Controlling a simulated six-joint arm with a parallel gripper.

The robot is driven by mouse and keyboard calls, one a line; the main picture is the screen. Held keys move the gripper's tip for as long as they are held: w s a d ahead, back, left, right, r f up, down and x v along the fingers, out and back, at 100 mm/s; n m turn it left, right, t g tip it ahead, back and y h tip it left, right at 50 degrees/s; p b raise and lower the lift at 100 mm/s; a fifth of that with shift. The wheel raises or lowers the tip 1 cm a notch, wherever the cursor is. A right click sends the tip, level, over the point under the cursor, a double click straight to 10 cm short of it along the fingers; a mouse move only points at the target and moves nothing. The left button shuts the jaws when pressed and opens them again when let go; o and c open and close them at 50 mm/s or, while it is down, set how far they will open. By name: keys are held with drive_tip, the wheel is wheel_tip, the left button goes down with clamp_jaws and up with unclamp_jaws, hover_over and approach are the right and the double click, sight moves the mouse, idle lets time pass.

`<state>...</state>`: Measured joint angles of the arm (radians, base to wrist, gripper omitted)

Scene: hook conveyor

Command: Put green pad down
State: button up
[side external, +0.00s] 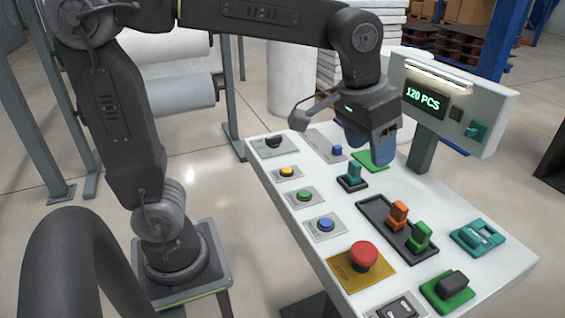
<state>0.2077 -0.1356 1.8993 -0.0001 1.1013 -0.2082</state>
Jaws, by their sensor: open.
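A flat green pad (376,162) lies on the white control panel (265,165), near its far edge. My gripper (369,150) is just above it, pointing down, open. Its bluish fingers hide part of the pad, and I cannot tell whether they touch it. A second green pad (437,299) lies at the near right of the panel, with a dark block (453,284) on it.
A teal switch (354,174) and a small blue knob (337,150) stand close to my gripper. A black tray (375,213) holds orange (398,215) and green (420,235) levers. A red stop button (364,255) is nearer. A display (425,100) rises behind the panel.

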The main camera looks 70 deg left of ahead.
drive_tip(key=s+a+f+t, duration=0.1)
drive_tip(key=s+a+f, duration=0.1)
drive_tip(key=s, duration=0.4)
drive_tip(key=s+a+f+t, duration=0.1)
drive_tip(key=s+a+f, duration=0.2)
drive_tip(key=s+a, duration=0.2)
drive_tip(key=shift+s+y, duration=0.3)
drive_tip(key=shift+s, duration=0.75)
